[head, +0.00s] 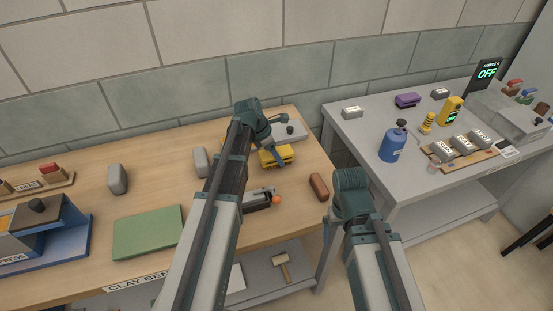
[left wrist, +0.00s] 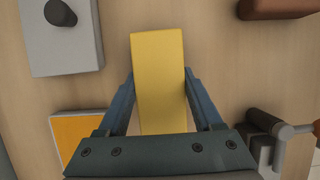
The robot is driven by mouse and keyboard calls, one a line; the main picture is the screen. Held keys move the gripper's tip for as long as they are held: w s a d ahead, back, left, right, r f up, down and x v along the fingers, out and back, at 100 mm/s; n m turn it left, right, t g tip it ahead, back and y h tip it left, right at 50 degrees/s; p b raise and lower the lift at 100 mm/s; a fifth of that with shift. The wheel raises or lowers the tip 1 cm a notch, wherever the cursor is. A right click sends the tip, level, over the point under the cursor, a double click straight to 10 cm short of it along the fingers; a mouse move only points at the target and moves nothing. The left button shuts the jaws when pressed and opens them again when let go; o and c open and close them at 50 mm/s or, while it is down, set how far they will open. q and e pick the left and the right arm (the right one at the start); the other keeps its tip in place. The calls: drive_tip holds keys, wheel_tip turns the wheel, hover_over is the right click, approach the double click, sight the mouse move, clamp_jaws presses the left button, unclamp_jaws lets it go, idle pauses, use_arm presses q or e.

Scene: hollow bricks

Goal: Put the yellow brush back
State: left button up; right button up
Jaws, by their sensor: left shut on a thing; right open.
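The yellow brush (head: 268,161) is at the right end of the wooden bench, in the jaws of my left gripper (head: 277,155). In the left wrist view the yellow brush (left wrist: 160,75) is a plain yellow block between the two blue fingers (left wrist: 160,105), which are shut on it. Whether it touches the bench top is hard to tell. An orange square with a pale border (left wrist: 78,130) lies flat beside it, lower left in that view. My right gripper (head: 351,190) is over the gap between the tables, open; its fingers are hidden.
A grey plate with a dark knob (left wrist: 60,38) lies near the brush. A brown brick (head: 318,187) and a grey tool with an orange knob (head: 260,199) are close by. A green mat (head: 148,232) lies left. The grey table (head: 352,128) holds a blue bottle (head: 393,146).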

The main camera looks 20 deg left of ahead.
use_arm(q)
drive_tip(key=shift+f, duration=0.15)
drive_tip(key=o, duration=1.2)
drive_tip(key=p+v, duration=1)
drive_tip(key=v, duration=0.1)
drive_tip(key=shift+s+a+r+p, duration=0.2)
drive_tip(key=shift+r+p, duration=0.45)
drive_tip(key=shift+p, duration=0.05)
